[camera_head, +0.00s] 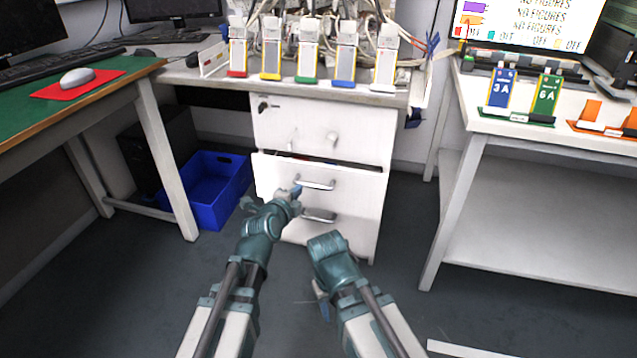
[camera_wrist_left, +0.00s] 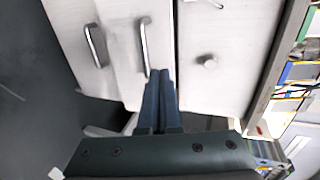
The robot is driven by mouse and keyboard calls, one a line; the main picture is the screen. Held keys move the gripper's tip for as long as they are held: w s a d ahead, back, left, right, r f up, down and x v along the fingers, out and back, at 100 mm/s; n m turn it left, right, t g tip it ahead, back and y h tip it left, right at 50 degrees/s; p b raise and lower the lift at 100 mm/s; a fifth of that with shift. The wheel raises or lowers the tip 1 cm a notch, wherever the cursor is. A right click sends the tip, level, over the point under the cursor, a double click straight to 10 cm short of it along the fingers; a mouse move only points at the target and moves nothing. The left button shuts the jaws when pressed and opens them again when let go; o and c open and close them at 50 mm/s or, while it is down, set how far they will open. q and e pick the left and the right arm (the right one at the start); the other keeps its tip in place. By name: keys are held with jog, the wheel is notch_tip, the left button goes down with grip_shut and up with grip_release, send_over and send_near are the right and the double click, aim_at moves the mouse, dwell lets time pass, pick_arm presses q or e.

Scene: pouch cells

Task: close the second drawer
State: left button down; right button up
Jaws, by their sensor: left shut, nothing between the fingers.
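A white drawer cabinet (camera_head: 360,125) stands under the middle table. Its second drawer (camera_head: 345,190) is slightly open, with a dark gap along its top edge. The drawer's metal handle (camera_head: 316,184) is on its front. My left gripper (camera_head: 297,191) is shut and empty at the drawer front, just left of the handle. In the left wrist view its closed fingertips (camera_wrist_left: 160,73) are close beside the handle (camera_wrist_left: 144,45); I cannot tell whether they touch the front. My right gripper (camera_head: 321,297) hangs low in front of the cabinet, mostly hidden by its arm.
The top drawer (camera_head: 300,115) with a knob looks shut, and the bottom drawer has a handle (camera_head: 318,215). A blue bin (camera_head: 210,190) stands left of the cabinet. Table legs (camera_head: 165,160) flank the cabinet. Several pouch cells stand on the table above.

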pick_arm(q)
jog(key=b, duration=0.3)
send_near(315, 164)
notch_tip(315, 164, down, 4)
jog(key=w, duration=0.2)
jog(key=w+d, duration=0.1)
jog(key=w, duration=0.1)
jog(key=shift+d+r, duration=0.2)
jog(key=shift+r, duration=0.05)
jog(key=shift+w+d, duration=0.15)
jog(key=shift+w, duration=0.4)
jog(key=w, duration=0.1)
jog(key=w+d, duration=0.1)
jog(key=w, duration=0.2)
jog(key=shift+w+d, duration=0.25)
jog(key=shift+w, duration=0.1)
jog(key=shift+r, duration=0.1)
jog(key=shift+w, duration=0.1)
